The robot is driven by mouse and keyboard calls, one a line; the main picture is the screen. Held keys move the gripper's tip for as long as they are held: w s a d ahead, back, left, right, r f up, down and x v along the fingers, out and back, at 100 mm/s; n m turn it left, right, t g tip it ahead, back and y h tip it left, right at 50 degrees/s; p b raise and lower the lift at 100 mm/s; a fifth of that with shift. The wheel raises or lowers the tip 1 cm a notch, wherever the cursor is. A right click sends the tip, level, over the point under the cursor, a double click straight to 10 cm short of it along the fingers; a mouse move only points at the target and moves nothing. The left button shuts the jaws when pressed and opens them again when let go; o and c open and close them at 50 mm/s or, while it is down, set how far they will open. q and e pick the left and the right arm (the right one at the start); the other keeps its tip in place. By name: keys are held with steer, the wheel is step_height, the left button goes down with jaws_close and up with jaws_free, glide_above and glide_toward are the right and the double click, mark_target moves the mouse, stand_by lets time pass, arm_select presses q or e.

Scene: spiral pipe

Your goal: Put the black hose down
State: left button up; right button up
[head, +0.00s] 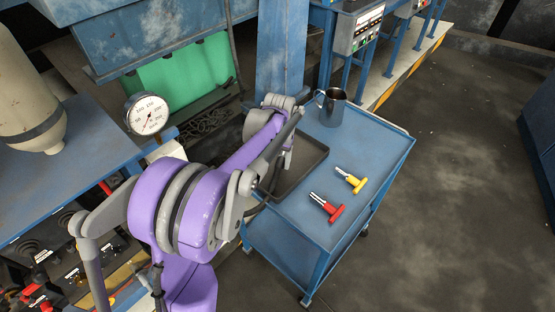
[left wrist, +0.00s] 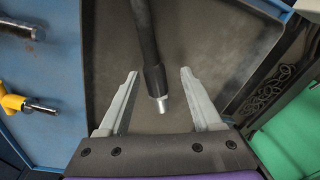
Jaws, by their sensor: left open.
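The black hose (left wrist: 148,45) with a bright metal end shows in the left wrist view, over the dark tray (left wrist: 215,45). My left gripper (left wrist: 160,74) is open, with one finger on each side of the hose and a gap to each. I cannot tell whether the hose rests fully on the tray floor. In the head view my left gripper (head: 287,160) is over the tray (head: 312,164) on the blue cart, and my arm hides much of the tray and hose. My right gripper is not in view.
A metal mug (head: 332,108) stands at the cart's back. A yellow-handled tool (head: 352,180) and a red-handled tool (head: 328,208) lie right of the tray on the blue cart (head: 375,150). A pressure gauge (head: 147,113) is left of my arm. The floor at right is clear.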

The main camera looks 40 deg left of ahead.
mark_target(278, 167)
arm_select(q)
step_height(278, 167, up, 13)
steer(key=p, duration=0.2)
steer(key=s+d+f+m+t, duration=0.1)
steer(key=s+d+f+t, duration=0.1)
steer(key=s+d+f, duration=0.3)
steer(key=s+d+f+m+t, duration=0.2)
steer(key=s+d+f, duration=0.3)
steer(key=s+d, duration=0.9)
steer(key=shift+s+m+t+h, duration=0.3)
steer(key=shift+s+h, duration=0.1)
steer(key=shift+s, duration=0.45)
